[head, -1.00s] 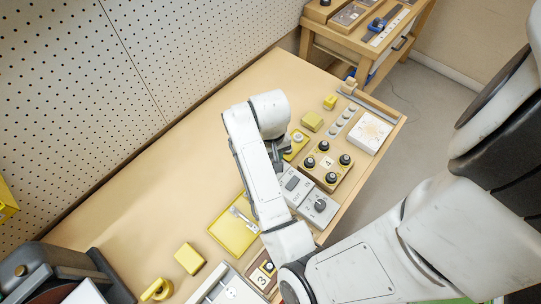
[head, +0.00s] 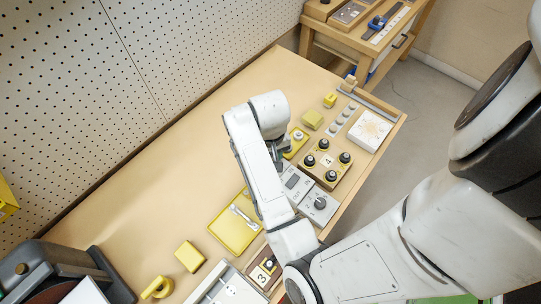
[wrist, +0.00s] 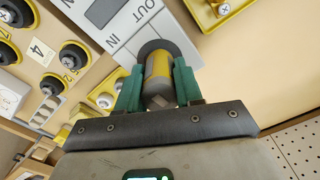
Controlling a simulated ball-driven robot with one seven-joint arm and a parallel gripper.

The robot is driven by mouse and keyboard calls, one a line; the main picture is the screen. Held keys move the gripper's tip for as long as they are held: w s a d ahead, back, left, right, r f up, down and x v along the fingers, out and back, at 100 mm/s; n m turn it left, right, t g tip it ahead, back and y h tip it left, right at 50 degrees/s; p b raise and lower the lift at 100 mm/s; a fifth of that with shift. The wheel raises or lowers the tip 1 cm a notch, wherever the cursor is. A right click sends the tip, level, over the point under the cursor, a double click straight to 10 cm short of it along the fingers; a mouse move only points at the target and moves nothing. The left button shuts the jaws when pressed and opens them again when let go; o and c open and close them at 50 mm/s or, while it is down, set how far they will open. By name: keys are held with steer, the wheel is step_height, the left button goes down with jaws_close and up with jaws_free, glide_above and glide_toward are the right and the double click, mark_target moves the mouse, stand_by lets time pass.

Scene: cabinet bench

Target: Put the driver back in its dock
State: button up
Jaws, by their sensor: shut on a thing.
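My gripper (wrist: 157,84) has two teal fingers, shut on a yellow and grey cylinder (wrist: 157,68), which looks like the driver. A dark round rim shows at the cylinder's far end; I cannot tell whether it is part of the driver or of something behind it. The grey IN/OUT box (wrist: 122,20) lies just beyond and to the left. In the head view my gripper (head: 275,158) is beside the yellow plate with a light knob (head: 297,138), and the arm hides what it holds. I cannot tell for sure which fixture is the dock.
The panel marked 4 with black knobs (head: 326,162) and the grey switch boxes (head: 318,203) are close to my arm. A yellow tray (head: 226,238) and yellow block (head: 189,257) lie nearer. The bench's middle left (head: 150,190) is clear. A pegboard wall (head: 130,60) stands behind.

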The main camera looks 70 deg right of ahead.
stand_by(0.3)
steer(key=o, duration=1.1)
steer(key=shift+o, duration=0.5)
steer(key=shift+o, duration=0.9)
steer(key=shift+r, duration=0.1)
